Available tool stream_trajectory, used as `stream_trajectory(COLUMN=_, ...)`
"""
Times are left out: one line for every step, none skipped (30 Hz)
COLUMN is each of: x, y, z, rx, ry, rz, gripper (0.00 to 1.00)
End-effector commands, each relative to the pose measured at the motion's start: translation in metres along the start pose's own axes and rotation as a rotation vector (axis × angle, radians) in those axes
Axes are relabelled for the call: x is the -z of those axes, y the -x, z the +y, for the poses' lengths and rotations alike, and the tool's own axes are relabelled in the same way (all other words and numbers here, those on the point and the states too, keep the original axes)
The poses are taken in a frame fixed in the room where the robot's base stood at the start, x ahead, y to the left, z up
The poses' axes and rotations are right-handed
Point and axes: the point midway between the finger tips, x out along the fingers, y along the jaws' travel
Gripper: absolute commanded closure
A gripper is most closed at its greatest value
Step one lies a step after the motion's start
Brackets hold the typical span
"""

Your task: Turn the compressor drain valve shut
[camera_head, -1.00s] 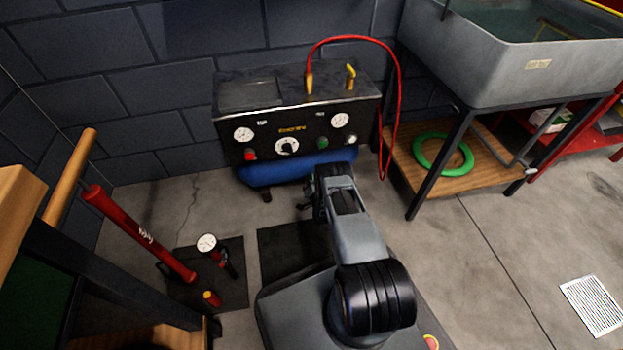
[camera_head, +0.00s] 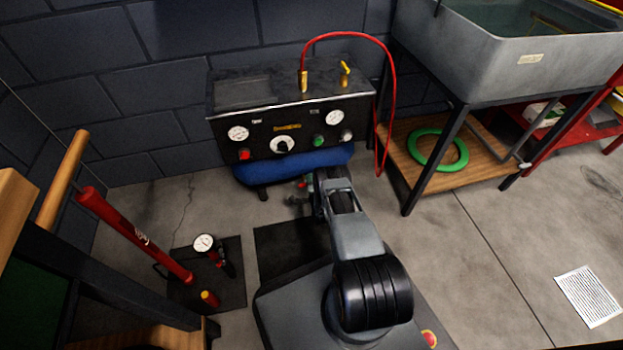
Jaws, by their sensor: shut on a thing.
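The compressor has a black panel box (camera_head: 262,140) with gauges and knobs, above a blue tank (camera_head: 280,168), against the wall. A small red part, apparently the drain valve (camera_head: 303,184), shows low under the tank, beside the end of my arm. My gripper (camera_head: 300,199) is down at that spot, shut on what appears to be this valve. The fingers are small and dark and partly hidden by my arm, so the valve's angle cannot be told.
A red hose (camera_head: 393,90) loops from the compressor top down its right side. A yellow lever (camera_head: 345,72) stands on top. The grey sink stand (camera_head: 458,150) is at right. A red floor pump (camera_head: 130,233) is at left.

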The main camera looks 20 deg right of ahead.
Motion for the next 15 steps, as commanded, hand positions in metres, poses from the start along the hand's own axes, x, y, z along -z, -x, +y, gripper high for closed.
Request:
stream_trajectory(x=-0.0039, y=-0.0011, z=-0.0024, rx=0.008, ry=-0.017, rz=-0.011, gripper=1.00)
stream_trajectory(x=-0.0039, y=-0.0012, z=-0.0023, rx=0.008, ry=-0.026, rz=-0.011, gripper=1.00)
stream_trajectory(x=-0.0038, y=-0.0014, z=-0.0022, rx=0.009, ry=-0.037, rz=-0.011, gripper=1.00)
stream_trajectory(x=-0.0037, y=-0.0015, z=-0.0022, rx=0.009, ry=-0.045, rz=-0.011, gripper=1.00)
stream_trajectory(x=-0.0037, y=-0.0017, z=-0.0022, rx=0.009, ry=-0.051, rz=-0.011, gripper=1.00)
stream_trajectory(x=-0.0036, y=-0.0018, z=-0.0021, rx=0.010, ry=-0.058, rz=-0.011, gripper=1.00)
stream_trajectory(x=-0.0035, y=-0.0019, z=-0.0021, rx=0.010, ry=-0.063, rz=-0.011, gripper=1.00)
stream_trajectory(x=-0.0035, y=-0.0020, z=-0.0022, rx=0.010, ry=-0.067, rz=-0.011, gripper=1.00)
stream_trajectory(x=-0.0034, y=-0.0021, z=-0.0022, rx=0.011, ry=-0.071, rz=-0.011, gripper=1.00)
stream_trajectory(x=-0.0034, y=-0.0022, z=-0.0023, rx=0.011, ry=-0.074, rz=-0.011, gripper=1.00)
stream_trajectory(x=-0.0033, y=-0.0023, z=-0.0023, rx=0.011, ry=-0.076, rz=-0.011, gripper=1.00)
stream_trajectory(x=-0.0033, y=-0.0024, z=-0.0024, rx=0.012, ry=-0.077, rz=-0.011, gripper=1.00)
stream_trajectory(x=-0.0026, y=-0.0025, z=-0.0024, rx=0.012, ry=-0.078, rz=-0.010, gripper=1.00)
stream_trajectory(x=-0.0022, y=-0.0026, z=-0.0025, rx=0.012, ry=-0.079, rz=-0.010, gripper=1.00)
stream_trajectory(x=-0.0019, y=-0.0028, z=-0.0026, rx=0.012, ry=-0.079, rz=-0.009, gripper=1.00)
